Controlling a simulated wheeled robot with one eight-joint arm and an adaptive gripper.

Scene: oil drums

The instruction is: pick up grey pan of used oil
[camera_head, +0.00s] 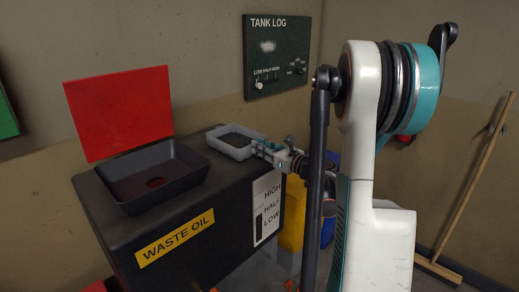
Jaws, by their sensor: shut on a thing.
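The grey pan (220,142) of dark used oil is on top of the black waste oil tank (120,215), at its back right corner. The pan looks level; I cannot tell whether it rests on the tank or is slightly raised. My gripper (257,146) is at the pan's right side, shut on its rim. The fingertips are small in the view and partly merge with the rim. My arm crosses the right half of the view and hides what is behind it.
A black open basin (150,178) with a drain hole sits left of the pan, with a red raised lid (118,113) behind. A tank log board (277,55) hangs on the wall. A yellow container (292,215) and blue drum (328,231) stand right. A broom (470,190) leans at far right.

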